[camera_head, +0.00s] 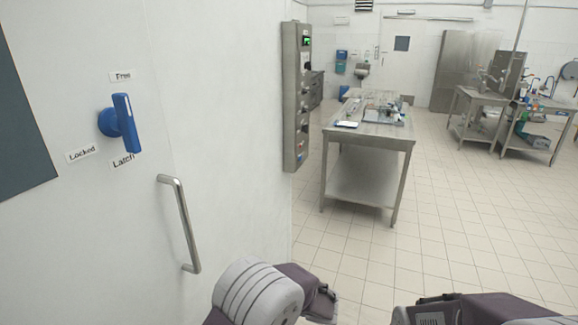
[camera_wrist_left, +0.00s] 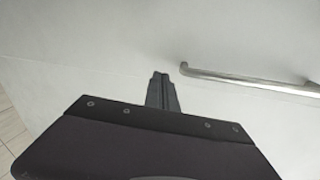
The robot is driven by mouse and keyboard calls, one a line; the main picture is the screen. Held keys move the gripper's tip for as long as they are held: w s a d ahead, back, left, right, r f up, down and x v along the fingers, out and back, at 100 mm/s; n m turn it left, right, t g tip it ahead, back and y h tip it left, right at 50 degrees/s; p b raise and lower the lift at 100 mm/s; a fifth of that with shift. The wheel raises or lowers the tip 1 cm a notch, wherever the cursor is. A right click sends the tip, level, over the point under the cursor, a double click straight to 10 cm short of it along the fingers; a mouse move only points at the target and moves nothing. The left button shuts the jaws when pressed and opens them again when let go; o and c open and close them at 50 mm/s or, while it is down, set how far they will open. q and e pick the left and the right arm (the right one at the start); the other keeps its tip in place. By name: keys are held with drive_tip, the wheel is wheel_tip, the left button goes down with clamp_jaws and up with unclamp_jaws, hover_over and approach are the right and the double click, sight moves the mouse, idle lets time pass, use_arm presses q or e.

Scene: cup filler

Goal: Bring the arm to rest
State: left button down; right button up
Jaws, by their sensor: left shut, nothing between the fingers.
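My left arm (camera_head: 258,292) is folded low at the bottom centre of the head view, beside the white door. Its fingers are not clear there. In the left wrist view my left gripper (camera_wrist_left: 160,76) is shut and empty. It points at the white door surface, with its tips just left of one end of the metal door handle (camera_wrist_left: 235,75); I cannot tell the gap in depth. The handle (camera_head: 181,222) also shows in the head view. My right arm (camera_head: 470,308) shows only in part at the bottom right, and its gripper fingers are not in view.
The white door (camera_head: 210,90) fills the left, with a blue latch knob (camera_head: 122,122) turned between labels. A steel table (camera_head: 365,140) with items stands ahead; more benches stand at right. Tiled floor between is clear.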

use_arm(q)
drive_tip(key=s+a+f+n+g+h+p, duration=0.1)
drive_tip(key=s+a+f+g+h, duration=0.1)
drive_tip(key=s+g+h, duration=0.3)
drive_tip(key=s+a+f+n+g+h+p, duration=0.1)
drive_tip(key=s+a+f+h, duration=0.2)
drive_tip(key=s, duration=0.4)
drive_tip(key=s+d+n+t+h, duration=0.1)
drive_tip(key=h, duration=0.1)
drive_tip(key=d+n+h+p, duration=0.1)
drive_tip(key=d+h, duration=0.1)
drive_tip(key=s+d+n+t+h, duration=0.1)
drive_tip(key=h, duration=0.2)
drive_tip(key=shift+s+d+r+t+p, duration=0.3)
drive_tip(key=shift+s+d+p, duration=0.05)
drive_tip(key=shift+s, duration=0.1)
